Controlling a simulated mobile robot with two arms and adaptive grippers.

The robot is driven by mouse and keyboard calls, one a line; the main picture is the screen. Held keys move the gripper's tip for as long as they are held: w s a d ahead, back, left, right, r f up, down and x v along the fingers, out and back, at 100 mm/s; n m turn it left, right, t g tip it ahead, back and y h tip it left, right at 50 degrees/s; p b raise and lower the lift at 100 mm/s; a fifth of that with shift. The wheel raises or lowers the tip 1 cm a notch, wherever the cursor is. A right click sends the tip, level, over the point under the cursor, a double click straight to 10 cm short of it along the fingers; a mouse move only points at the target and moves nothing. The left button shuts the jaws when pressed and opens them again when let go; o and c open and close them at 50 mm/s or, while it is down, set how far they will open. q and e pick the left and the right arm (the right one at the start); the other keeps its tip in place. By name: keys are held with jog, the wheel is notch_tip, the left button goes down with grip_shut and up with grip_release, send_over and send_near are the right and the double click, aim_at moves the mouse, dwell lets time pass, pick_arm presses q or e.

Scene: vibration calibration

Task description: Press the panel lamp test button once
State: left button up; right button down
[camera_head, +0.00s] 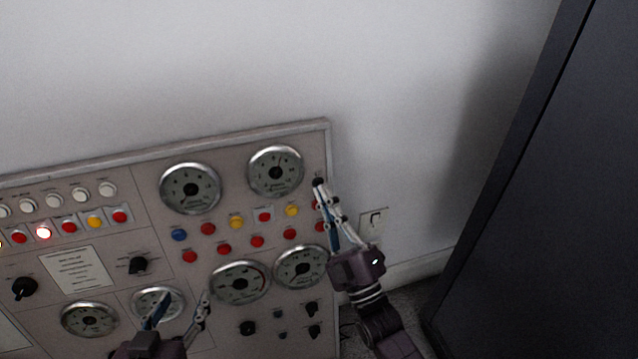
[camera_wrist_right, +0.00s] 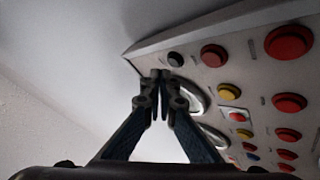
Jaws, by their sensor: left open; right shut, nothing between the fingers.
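The grey control panel (camera_head: 110,180) stands against the wall, and its labels are too small to read. A small black round button (camera_wrist_right: 176,59) sits near the panel's edge in the right wrist view, just beyond my fingertips. I cannot tell from its label whether it is the lamp test button. My right gripper (camera_head: 319,184) is shut and empty at the panel's upper right edge; its fingertips also show in the right wrist view (camera_wrist_right: 160,76). Whether they touch the panel is unclear. My left gripper (camera_head: 182,304) is open and empty in front of the panel's lower part.
Round gauges (camera_head: 190,188), rows of red, yellow and blue buttons (camera_head: 224,249) and black knobs (camera_head: 138,265) cover the panel. A wall socket (camera_head: 374,221) is right of the panel. A dark cabinet (camera_head: 560,200) stands far right.

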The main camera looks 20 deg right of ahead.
jog(key=shift+w, duration=0.15)
jog(key=shift+w+f, duration=0.1)
jog(key=shift+w, duration=0.2)
pick_arm(q)
jog(key=shift+w+r, duration=0.1)
jog(key=shift+r, duration=0.15)
jog(key=shift+w+d+r+t, duration=0.2)
jog(key=shift+w+r+t, duration=0.2)
jog(key=shift+r, duration=0.25)
pick_arm(e)
jog(key=shift+w, duration=0.4)
dwell(0.3)
pick_arm(q)
jog(key=shift+s, duration=0.1)
pick_arm(e)
jog(key=shift+s, duration=0.3)
pick_arm(q)
jog(key=s+a+f+g, duration=0.1)
jog(key=s+f+g, duration=0.1)
jog(key=f, duration=0.3)
jog(key=shift+s+a+g+y+p, duration=0.3)
jog(key=shift+s+a+g+p, duration=0.1)
jog(key=shift+s, duration=0.25)
pick_arm(e)
jog(key=shift+s, duration=0.5)
